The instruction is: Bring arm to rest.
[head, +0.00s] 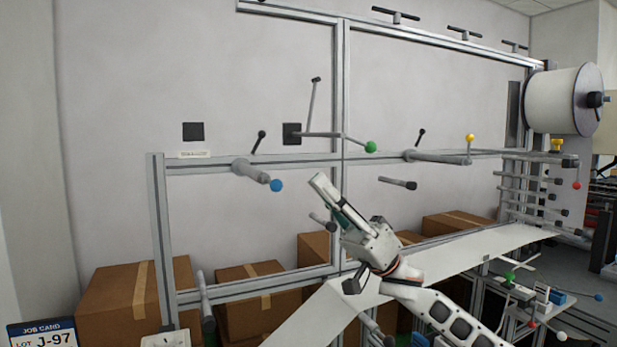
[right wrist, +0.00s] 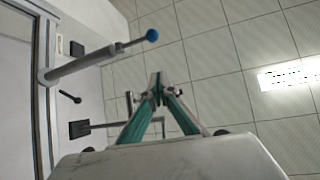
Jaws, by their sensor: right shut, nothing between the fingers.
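My right gripper (head: 324,188) is raised in front of the metal frame, right of the lever with the blue ball (head: 276,185). Its arm comes up from the lower right. In the right wrist view, the green-sided fingers (right wrist: 157,90) meet at their tips with nothing between them. The blue-ball lever (right wrist: 152,35) stands apart from the fingers there. My left gripper is not in view.
A white belt (head: 460,252) runs below my right arm. Cardboard boxes (head: 125,297) stand behind the frame. Levers with a green ball (head: 370,147) and a yellow ball (head: 469,138) stick out nearby. A large white roll (head: 560,100) hangs at right.

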